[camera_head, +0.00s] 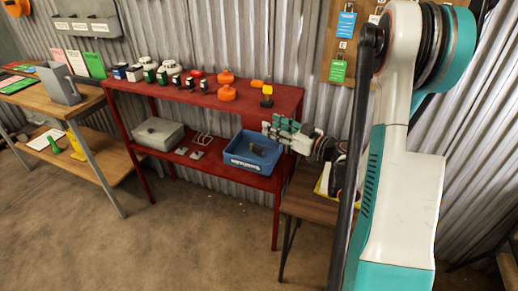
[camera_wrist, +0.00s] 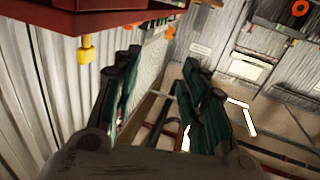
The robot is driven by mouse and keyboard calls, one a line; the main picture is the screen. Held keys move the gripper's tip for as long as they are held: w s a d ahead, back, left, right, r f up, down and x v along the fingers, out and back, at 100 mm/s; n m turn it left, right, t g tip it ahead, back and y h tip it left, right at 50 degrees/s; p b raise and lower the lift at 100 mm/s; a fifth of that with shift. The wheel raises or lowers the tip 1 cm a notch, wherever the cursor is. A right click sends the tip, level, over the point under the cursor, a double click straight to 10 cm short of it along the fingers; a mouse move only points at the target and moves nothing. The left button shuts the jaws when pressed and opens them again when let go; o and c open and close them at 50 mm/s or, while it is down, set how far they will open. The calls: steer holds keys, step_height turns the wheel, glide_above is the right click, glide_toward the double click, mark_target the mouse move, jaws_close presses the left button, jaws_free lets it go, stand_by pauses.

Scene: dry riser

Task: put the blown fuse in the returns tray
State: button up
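A blue tray (camera_head: 232,157) with a white label stands at the right end of the red rack's lower shelf. I cannot read the label, so I cannot tell for sure that it is the returns tray. A small dark item lies inside the tray; I cannot tell whether it is the blown fuse. My gripper (camera_head: 270,128) is just above and beside the tray's right rear, below the top shelf. In the wrist view my gripper (camera_wrist: 162,62) has its green-and-black fingers spread apart, with nothing visible held between them.
The red rack (camera_head: 225,98) carries several small black, white and orange items on top. A grey box (camera_head: 158,133) and small plates sit on its lower shelf. A wooden bench (camera_head: 60,103) is at left. A yellow item (camera_wrist: 87,48) is near the red edge. The floor in front is clear.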

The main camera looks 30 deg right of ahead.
steer(key=v, duration=0.8)
steer(key=shift+s, duration=0.25)
